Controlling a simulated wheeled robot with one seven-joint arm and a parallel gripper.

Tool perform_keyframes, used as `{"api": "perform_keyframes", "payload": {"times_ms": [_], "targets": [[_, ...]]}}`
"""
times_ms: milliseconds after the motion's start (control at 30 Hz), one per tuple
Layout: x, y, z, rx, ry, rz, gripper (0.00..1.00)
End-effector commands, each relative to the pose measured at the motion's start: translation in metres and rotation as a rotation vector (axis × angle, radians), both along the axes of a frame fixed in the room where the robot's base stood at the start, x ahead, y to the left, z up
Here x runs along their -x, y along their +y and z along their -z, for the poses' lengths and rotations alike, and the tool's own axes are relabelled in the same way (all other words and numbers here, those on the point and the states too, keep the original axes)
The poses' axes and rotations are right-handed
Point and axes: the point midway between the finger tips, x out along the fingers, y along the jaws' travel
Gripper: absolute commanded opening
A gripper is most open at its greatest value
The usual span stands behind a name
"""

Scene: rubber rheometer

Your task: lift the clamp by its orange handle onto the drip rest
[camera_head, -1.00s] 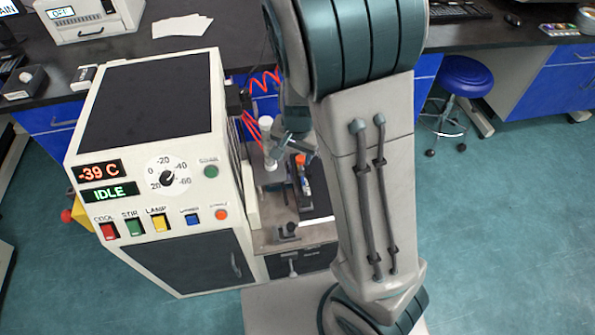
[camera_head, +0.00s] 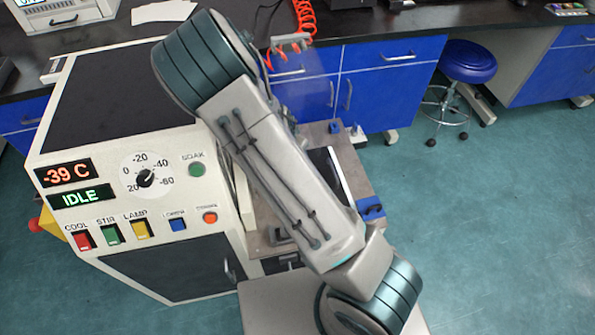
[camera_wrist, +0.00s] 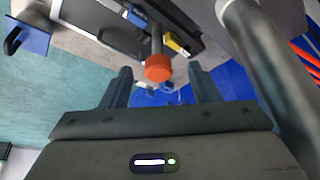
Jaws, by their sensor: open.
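The orange handle (camera_wrist: 158,67) shows in the wrist view as a round orange knob on the end of a dark stem (camera_wrist: 157,38), which I take to be the clamp. My gripper (camera_wrist: 161,76) is open, with its two dark fingers apart. The knob appears between the fingertips, near their ends; I cannot tell how far it is in depth, and nothing is gripped. In the head view my arm hides the gripper and the clamp. I cannot make out the drip rest for certain in either view.
The white cabinet (camera_head: 150,258) with dials stands left of my arm, reading -39 C and IDLE. A blue block with a dark handle (camera_head: 371,208) sits at the right edge of the grey deck (camera_head: 350,165). A yellow piece (camera_wrist: 178,44) lies near the stem. Open floor is at right.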

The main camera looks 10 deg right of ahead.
Motion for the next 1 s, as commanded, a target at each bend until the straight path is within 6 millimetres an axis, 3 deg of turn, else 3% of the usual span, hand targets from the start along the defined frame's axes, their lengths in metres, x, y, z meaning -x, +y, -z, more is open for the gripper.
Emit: {"api": "perform_keyframes", "payload": {"times_ms": [100,333,600,933,1000], "targets": [[-0.004,-0.005,0.017,0.001,0.002,0.001,0.55],[-0.008,-0.011,0.03,0.0,0.0,0.002,0.55],[-0.017,-0.022,0.065,0.0,0.001,0.003,0.55],[-0.02,-0.023,0.07,0.0,0.0,0.001,0.55],[-0.02,-0.023,0.07,0.0,0.0,0.001,0.36]]}}
